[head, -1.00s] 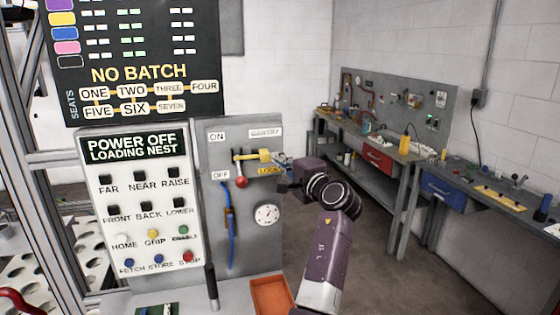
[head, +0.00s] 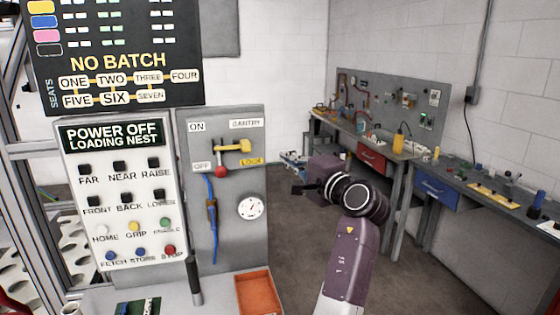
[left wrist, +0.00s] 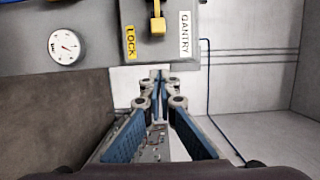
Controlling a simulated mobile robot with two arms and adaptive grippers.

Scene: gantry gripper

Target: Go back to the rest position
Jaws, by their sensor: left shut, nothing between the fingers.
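My left gripper (head: 299,190) is shut and empty, held out in front of my purple arm. It is to the right of the grey switch box (head: 240,194), apart from it. In the left wrist view the closed fingers (left wrist: 157,76) meet at their tips, just below the box's lower edge in the picture. The box carries a yellow handle (head: 235,146) beside the LOCK label and a red knob (head: 221,172) by the OFF label. The yellow handle also shows in the left wrist view (left wrist: 157,24). My right gripper does not show.
A button panel (head: 120,190) reading POWER OFF, LOADING NEST stands left of the box, below a NO BATCH board (head: 118,62). An orange tray (head: 258,293) lies below the box. Workbenches (head: 440,178) line the right wall. Open floor lies between.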

